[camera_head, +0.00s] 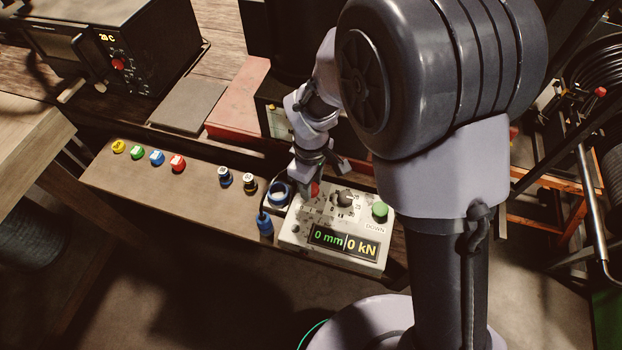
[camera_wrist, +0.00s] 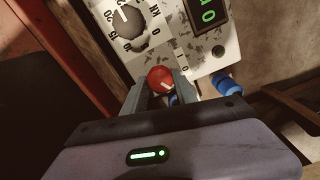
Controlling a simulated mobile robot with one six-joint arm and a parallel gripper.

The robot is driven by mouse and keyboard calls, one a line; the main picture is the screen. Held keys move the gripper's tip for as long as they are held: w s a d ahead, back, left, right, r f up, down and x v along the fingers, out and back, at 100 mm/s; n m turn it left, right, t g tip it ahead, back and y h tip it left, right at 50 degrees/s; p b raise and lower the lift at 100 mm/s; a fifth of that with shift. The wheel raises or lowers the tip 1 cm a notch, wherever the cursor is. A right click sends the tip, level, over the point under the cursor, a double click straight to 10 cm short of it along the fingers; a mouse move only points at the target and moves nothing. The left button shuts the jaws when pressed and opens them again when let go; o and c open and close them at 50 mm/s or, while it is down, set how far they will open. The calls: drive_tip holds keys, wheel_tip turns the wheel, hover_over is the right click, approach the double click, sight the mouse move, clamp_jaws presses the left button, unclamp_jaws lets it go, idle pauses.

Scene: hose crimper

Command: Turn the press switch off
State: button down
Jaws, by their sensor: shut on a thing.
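The press control box (camera_head: 292,234) is pale and worn, with a lit display (camera_head: 343,243) reading 0 mm and 0 kN. My gripper (camera_wrist: 160,90) is shut on this switch from above. I cannot tell for sure which label the mark points to.
A black dial (camera_head: 344,198) and a green DOWN button (camera_head: 380,210) are close by on the box. Several coloured caps line the wooden bench (camera_head: 200,196).

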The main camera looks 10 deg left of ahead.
drive_tip(key=shift+n+p, duration=0.5)
drive_tip(key=shift+n, duration=1)
drive_tip(key=c, duration=1)
unclamp_jaws()
wheel_tip(320, 180, up, 18)
drive_tip(key=p, duration=0.5)
drive_tip(key=shift+f, duration=0.25)
